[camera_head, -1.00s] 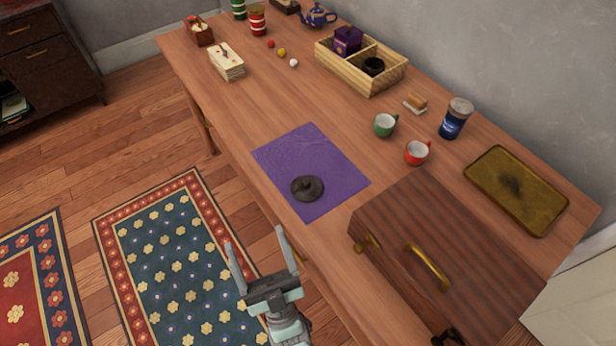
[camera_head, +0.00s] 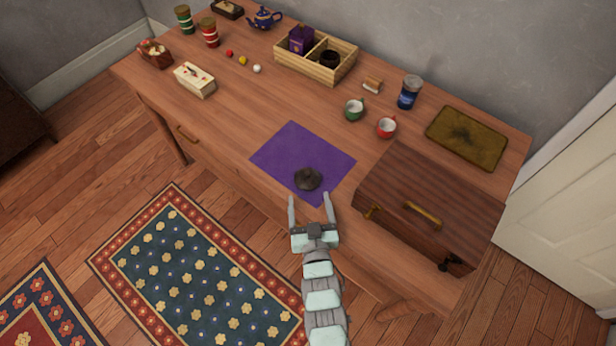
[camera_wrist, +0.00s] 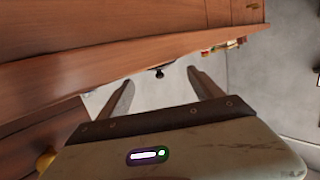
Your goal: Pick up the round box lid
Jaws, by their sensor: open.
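The round box lid (camera_head: 308,179) is dark, with a small knob on top. It lies on the purple cloth (camera_head: 285,158) near the table's front edge, knob up. My gripper (camera_head: 309,198) is open and empty, with its two fingers apart at the front of the cloth, just short of the lid in the head view. The wrist view appears upside down. There a small dark knobbed shape, seemingly the lid (camera_wrist: 158,72), shows between and beyond the open fingers (camera_wrist: 160,78). I cannot tell the exact gap.
A striped wooden chest (camera_head: 400,180) with brass handles stands right of the cloth. A green cup (camera_head: 353,109), a red cup (camera_head: 386,127) and a divided wooden box (camera_head: 290,67) stand farther back. The table left of the cloth is clear.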

